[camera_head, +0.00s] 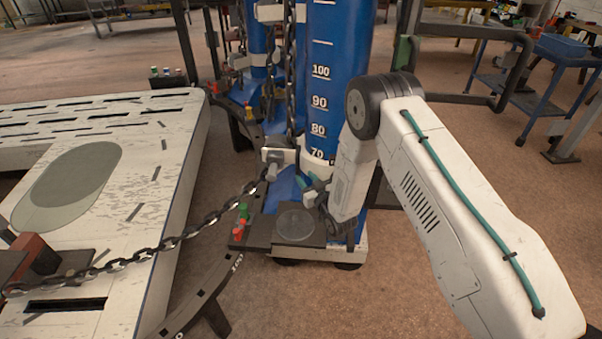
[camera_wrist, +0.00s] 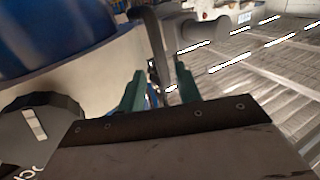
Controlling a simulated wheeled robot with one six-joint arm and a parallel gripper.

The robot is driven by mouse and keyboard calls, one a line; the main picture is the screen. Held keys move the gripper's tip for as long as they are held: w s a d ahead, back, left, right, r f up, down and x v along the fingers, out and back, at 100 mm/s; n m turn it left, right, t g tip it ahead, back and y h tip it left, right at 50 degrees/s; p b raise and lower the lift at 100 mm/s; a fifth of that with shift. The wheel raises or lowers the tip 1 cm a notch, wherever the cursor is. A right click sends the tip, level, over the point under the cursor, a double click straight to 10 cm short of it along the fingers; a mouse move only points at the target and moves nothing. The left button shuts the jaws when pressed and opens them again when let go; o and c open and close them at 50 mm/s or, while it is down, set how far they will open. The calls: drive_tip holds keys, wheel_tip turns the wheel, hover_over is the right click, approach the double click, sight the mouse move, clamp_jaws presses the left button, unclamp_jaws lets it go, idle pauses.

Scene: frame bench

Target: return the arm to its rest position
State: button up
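My white arm with a teal cable reaches in from the right in the head view. It bends down to my gripper (camera_head: 314,184), beside the foot of a blue column (camera_head: 322,110) with white number marks. In the wrist view the two teal fingers of my gripper (camera_wrist: 160,88) stand apart. A dark bent bar (camera_wrist: 153,40) runs down into the view between them. I see a gap on both sides of it, so it does not look clamped. How deep the bar lies between the fingertips is hard to tell.
A white slotted bench (camera_head: 165,170) fills the left. A chain (camera_head: 165,245) hangs from the column's clamp (camera_head: 274,160) across to it. A round dark pad (camera_head: 296,224) lies at the column's base. A blue trolley (camera_head: 562,48) stands at the back right.

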drive_tip(key=shift+s+d, duration=0.3)
drive_tip(key=shift+s, duration=0.25)
